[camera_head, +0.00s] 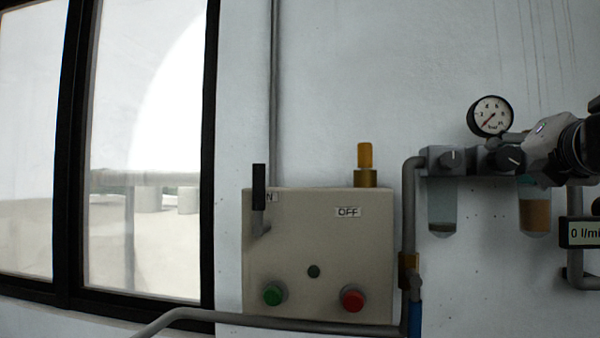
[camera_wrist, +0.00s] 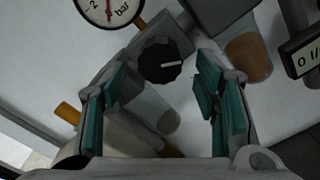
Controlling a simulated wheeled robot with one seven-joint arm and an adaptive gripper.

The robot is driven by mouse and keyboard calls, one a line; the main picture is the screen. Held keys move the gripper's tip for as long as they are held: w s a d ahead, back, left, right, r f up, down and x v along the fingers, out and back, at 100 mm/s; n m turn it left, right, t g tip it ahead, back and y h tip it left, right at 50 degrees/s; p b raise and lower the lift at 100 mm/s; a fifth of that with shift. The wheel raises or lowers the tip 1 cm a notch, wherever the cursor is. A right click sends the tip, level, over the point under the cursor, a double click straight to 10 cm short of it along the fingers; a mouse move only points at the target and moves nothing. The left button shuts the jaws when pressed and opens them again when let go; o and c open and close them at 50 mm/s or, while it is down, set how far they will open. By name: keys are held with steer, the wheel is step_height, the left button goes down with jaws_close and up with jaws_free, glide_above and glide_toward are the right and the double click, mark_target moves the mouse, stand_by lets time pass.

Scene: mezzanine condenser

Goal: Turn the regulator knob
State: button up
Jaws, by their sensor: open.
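The regulator knob (camera_head: 511,158) is round and black with a white pointer line. It sits on the grey pipe unit below and right of the pressure gauge. In the wrist view the knob (camera_wrist: 161,62) appears between the two fingertips, with its line pointing right. My gripper (camera_head: 541,150) is just right of the knob in the head view. In the wrist view my gripper (camera_wrist: 163,72) is open, with one teal-padded finger on each side of the knob's outline and visible space on both sides. I see no contact. The distance in depth is hard to tell.
The pressure gauge (camera_head: 490,116) stands above the knob. A second knob (camera_head: 451,159) is to its left. A clear bowl (camera_head: 443,207) and an amber bowl (camera_head: 535,214) hang below. A flow display (camera_head: 583,232) is at right, and a switch box (camera_head: 318,240) is at left.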

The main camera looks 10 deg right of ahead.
mark_target(508, 159)
steer(key=shift+x, duration=1.65)
steer(key=c, duration=1.1)
steer(key=shift+c, duration=0.2)
